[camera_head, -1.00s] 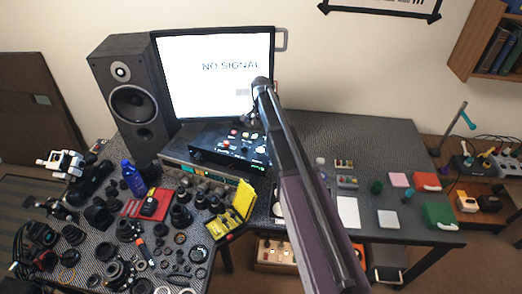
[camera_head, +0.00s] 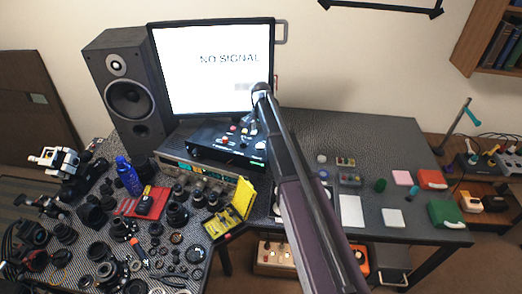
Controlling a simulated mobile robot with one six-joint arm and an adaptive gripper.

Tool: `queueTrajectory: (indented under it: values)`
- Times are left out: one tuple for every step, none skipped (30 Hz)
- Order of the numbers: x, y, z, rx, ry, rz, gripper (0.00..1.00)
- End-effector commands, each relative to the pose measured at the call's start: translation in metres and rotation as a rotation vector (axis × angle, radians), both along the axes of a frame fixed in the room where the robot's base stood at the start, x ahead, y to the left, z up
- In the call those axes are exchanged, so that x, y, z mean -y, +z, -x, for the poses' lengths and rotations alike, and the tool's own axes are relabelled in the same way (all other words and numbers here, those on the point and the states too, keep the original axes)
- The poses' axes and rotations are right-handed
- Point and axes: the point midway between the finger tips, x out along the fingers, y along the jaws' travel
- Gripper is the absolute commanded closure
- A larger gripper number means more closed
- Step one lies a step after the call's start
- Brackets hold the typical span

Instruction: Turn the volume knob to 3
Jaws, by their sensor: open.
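A black box with several small knobs and buttons on top (camera_head: 207,149) sits on a silver instrument in front of the monitor. A red knob (camera_head: 225,141) and pale knobs (camera_head: 233,128) show on it. Which one is the volume knob, and any numbers, are too small to tell. My gripper (camera_head: 247,129) is open above the right rear part of the box. Its fingertips are small and partly hidden by my arm, so I cannot tell if they touch a knob.
A monitor (camera_head: 212,70) reading "NO SIGNAL" stands close behind. A tall speaker (camera_head: 127,95) is at left. Lens parts, a blue bottle (camera_head: 130,177) and a yellow case (camera_head: 229,213) crowd the front left. The table's back right (camera_head: 360,140) is clear.

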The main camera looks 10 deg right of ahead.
Motion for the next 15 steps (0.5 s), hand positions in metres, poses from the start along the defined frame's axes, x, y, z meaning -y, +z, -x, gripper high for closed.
queueTrajectory:
  values:
    - [0.000,-0.008,0.000,0.000,0.000,0.000,0.12]
    - [0.000,-0.011,0.000,0.000,0.000,0.000,0.12]
    - [0.000,-0.014,0.000,0.000,0.000,0.000,0.12]
    - [0.000,-0.016,0.000,0.000,0.000,0.000,0.12]
    - [0.000,-0.018,0.000,0.000,0.000,0.000,0.12]
    - [0.000,-0.022,0.000,0.000,0.000,0.000,0.12]
    - [0.000,-0.024,0.000,0.000,0.001,0.000,0.12]
    - [0.000,-0.026,0.000,0.000,0.001,0.000,0.12]
    - [0.000,-0.029,0.000,0.000,0.001,0.000,0.12]
    - [0.000,-0.032,0.000,0.000,0.001,0.000,0.12]
    - [-0.001,-0.034,0.000,0.000,0.001,0.000,0.12]
    - [-0.001,-0.037,0.000,0.000,0.001,0.000,0.12]
    - [-0.001,-0.039,0.000,0.000,0.001,0.000,0.12]
    - [-0.001,-0.042,0.000,0.000,0.001,0.000,0.12]
    - [-0.001,-0.045,0.000,0.000,0.001,0.000,0.12]
